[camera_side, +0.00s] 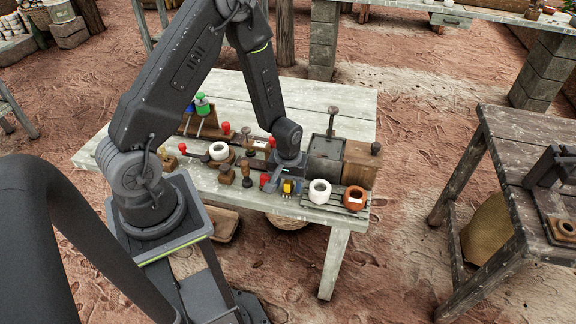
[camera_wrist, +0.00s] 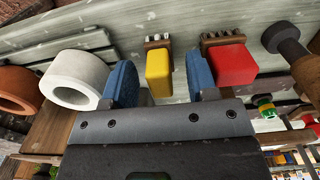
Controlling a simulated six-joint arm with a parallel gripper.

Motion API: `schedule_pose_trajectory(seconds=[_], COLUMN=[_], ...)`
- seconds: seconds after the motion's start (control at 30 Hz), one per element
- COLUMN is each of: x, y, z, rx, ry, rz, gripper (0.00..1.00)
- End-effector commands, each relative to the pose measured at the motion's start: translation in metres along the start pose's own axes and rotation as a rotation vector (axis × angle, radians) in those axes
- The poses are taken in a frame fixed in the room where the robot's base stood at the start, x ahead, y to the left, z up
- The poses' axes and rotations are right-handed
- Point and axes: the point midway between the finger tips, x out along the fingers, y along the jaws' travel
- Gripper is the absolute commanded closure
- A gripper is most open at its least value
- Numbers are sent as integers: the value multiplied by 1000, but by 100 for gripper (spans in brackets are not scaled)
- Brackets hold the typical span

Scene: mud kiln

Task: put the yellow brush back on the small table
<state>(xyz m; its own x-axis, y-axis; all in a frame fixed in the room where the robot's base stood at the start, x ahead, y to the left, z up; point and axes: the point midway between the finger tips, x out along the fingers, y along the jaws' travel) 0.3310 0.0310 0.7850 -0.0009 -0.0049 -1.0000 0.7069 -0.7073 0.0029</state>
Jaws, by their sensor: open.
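The yellow brush (camera_side: 288,187) is at the front edge of the pale wooden table (camera_side: 345,127). My gripper (camera_side: 284,186) is low over the table at the brush. In the wrist view my gripper (camera_wrist: 161,85) is open, with one blue finger on each side of the brush. Gaps show between the brush and both fingers. I cannot tell whether the brush touches the table.
A red brush (camera_wrist: 232,63) lies just right of the right finger in the wrist view. A white ring (camera_side: 320,191) and a brown ring (camera_side: 355,198) sit on a slatted rack nearby. Stamps and a grey box (camera_side: 326,155) crowd the table. A dark table (camera_side: 497,143) stands right.

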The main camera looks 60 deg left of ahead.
Motion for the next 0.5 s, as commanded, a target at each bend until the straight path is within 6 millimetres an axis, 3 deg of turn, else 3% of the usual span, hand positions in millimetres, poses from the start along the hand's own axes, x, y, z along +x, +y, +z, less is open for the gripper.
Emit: schedule_pose_trajectory(seconds=[0.3, 0.5], x=[-64, -94], y=[0, 0], z=[-1, 0], rx=[0, -1], ry=[6, 3], rz=[3, 2], gripper=[47, 47])
